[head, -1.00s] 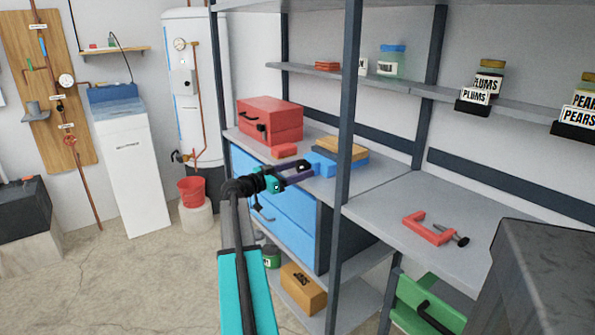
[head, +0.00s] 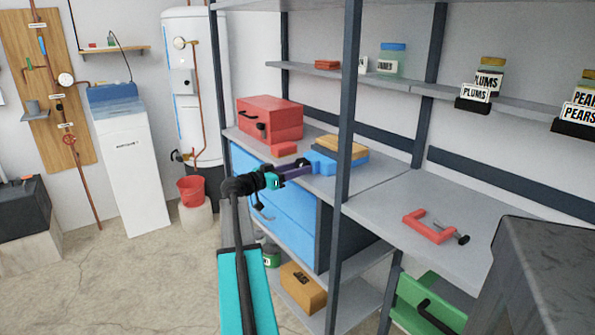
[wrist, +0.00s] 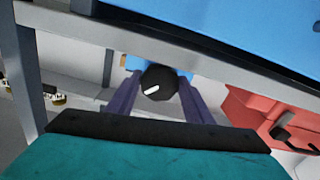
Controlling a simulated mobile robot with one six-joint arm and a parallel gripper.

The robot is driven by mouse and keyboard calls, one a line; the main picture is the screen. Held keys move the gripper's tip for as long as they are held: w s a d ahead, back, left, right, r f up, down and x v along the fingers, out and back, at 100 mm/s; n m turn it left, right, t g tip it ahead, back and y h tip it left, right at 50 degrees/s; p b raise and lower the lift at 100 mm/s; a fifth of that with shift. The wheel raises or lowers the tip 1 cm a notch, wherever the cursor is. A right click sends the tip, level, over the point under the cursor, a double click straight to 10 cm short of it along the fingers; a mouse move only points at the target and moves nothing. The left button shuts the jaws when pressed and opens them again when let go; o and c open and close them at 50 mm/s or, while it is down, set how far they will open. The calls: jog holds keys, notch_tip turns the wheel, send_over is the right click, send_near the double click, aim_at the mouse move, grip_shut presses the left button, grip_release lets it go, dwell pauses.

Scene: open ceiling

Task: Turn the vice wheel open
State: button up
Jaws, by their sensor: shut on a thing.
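The blue vice (head: 322,160) sits at the front edge of the grey bench, left of the dark upright post. Its wheel shows in the wrist view as a round black knob (wrist: 158,82) with a white mark on its face. My gripper (head: 300,169) reaches the vice from the left, and its purple fingers lie on either side of the wheel, shut on it. In the wrist view a little of the blue vice body (wrist: 131,62) shows behind the wheel. The finger contact is partly hidden in the head view.
A red toolbox (head: 270,118) stands on the bench left of the vice. A yellow-brown block (head: 341,146) lies behind it. Blue drawers (head: 285,225) are below my gripper. The dark shelf post (head: 346,200) stands close on the right. A red clamp (head: 428,228) lies further right.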

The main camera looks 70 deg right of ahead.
jog(key=shift+n, duration=1.4)
jog(key=o, duration=1)
jog(key=shift+o, duration=0.2)
jog(key=shift+a, duration=0.15)
jog(key=v, duration=1.3)
jog(key=shift+a, duration=0.25)
jog(key=shift+w, duration=0.15)
